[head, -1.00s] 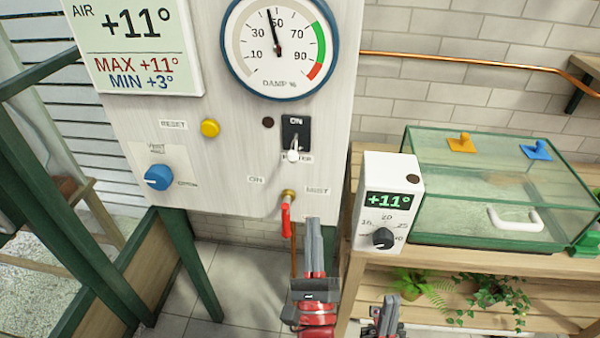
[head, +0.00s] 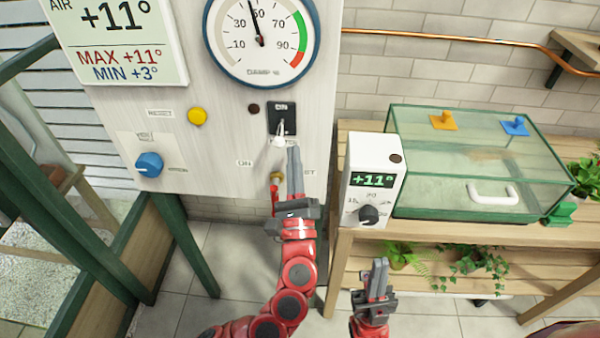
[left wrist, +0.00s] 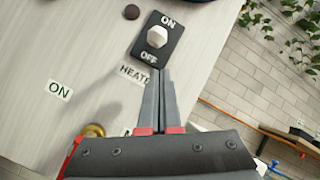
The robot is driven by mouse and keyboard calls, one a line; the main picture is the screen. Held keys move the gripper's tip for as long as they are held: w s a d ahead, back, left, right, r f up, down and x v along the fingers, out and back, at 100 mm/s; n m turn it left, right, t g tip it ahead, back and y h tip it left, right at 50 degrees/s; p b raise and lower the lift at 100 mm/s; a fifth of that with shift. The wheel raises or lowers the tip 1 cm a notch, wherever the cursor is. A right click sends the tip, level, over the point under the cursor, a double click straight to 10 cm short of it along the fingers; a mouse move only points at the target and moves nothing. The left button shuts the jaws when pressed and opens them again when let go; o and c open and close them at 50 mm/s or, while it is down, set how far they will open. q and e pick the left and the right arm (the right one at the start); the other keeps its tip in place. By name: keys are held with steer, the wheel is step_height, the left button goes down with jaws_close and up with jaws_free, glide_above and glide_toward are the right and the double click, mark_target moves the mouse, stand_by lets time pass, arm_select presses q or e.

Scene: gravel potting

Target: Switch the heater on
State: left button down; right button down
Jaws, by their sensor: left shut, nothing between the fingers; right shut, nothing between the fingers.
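The heater switch is a black plate (head: 282,112) marked ON at the top, with a white toggle (head: 277,138) tilted down in the head view. In the left wrist view the plate (left wrist: 172,47) reads ON and OFF, and the white knob (left wrist: 157,37) points out at the camera. A HEATER label sits below it. My left gripper (head: 293,150) is shut and empty, its tips just below and right of the toggle. In the left wrist view its tips (left wrist: 161,72) lie just below the OFF end; contact is unclear. My right gripper (head: 379,262) is shut and empty, low before the bench.
A dark round lamp (head: 253,109) is left of the switch. A yellow reset button (head: 197,116), a blue vent knob (head: 149,165) and a red-handled mist valve (head: 274,199) share the panel. A white thermostat box (head: 375,153) and a glass case (head: 480,220) stand on the bench at right.

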arm_select(q)
steer(key=shift+s+a+r+p, duration=0.15)
steer(key=shift+a+r, duration=0.2)
steer(key=shift+r, duration=0.1)
steer(key=shift+s+a+r+p, duration=0.1)
steer(key=shift+a+r+p, duration=0.05)
steer(key=shift+a+r, duration=0.25)
steer(key=shift+r, duration=0.1)
